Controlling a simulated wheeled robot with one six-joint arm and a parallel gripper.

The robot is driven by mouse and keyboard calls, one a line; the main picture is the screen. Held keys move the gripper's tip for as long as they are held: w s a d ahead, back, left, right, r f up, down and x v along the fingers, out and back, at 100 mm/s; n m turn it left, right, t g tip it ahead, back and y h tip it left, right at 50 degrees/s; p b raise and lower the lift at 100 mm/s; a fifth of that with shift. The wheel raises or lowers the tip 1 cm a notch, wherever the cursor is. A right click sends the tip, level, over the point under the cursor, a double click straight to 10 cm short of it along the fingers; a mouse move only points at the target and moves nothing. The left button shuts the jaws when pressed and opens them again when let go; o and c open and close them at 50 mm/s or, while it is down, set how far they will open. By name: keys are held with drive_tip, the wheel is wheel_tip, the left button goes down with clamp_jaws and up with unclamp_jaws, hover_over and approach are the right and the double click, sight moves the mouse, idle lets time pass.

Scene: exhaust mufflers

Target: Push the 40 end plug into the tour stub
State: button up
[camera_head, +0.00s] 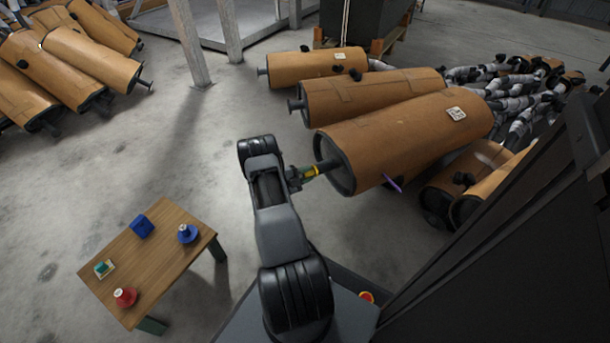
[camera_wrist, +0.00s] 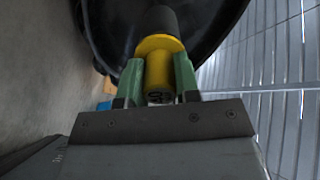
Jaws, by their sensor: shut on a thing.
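The yellow 40 end plug (camera_wrist: 158,72) is between the green fingers of my gripper (camera_wrist: 159,80), which is shut on it. Its marked end faces the wrist camera and its wider yellow flange (camera_wrist: 160,43) faces the dark stub (camera_wrist: 160,18). The flange lies against or very close to the stub's mouth; how deep the plug sits is hidden. In the head view my gripper (camera_head: 303,175) holds the yellow plug (camera_head: 312,171) in line with the stub (camera_head: 327,165) on the near end of the large brown muffler (camera_head: 400,140).
A wooden table (camera_head: 160,245) at the lower left bears a red plug (camera_head: 124,297), a blue plug (camera_head: 187,233), a blue block (camera_head: 142,226) and a small teal piece (camera_head: 103,268). A purple piece (camera_head: 393,183) sticks out of the muffler's side. More mufflers (camera_head: 375,93) lie behind.

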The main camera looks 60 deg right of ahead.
drive_tip(key=shift+s+d, duration=0.25)
drive_tip(key=shift+d, duration=0.15)
drive_tip(key=o, duration=1)
drive_tip(key=shift+a, duration=0.1)
drive_tip(key=p+v, duration=0.3)
drive_tip(key=v, duration=1)
drive_tip(key=shift+w+a, duration=0.25)
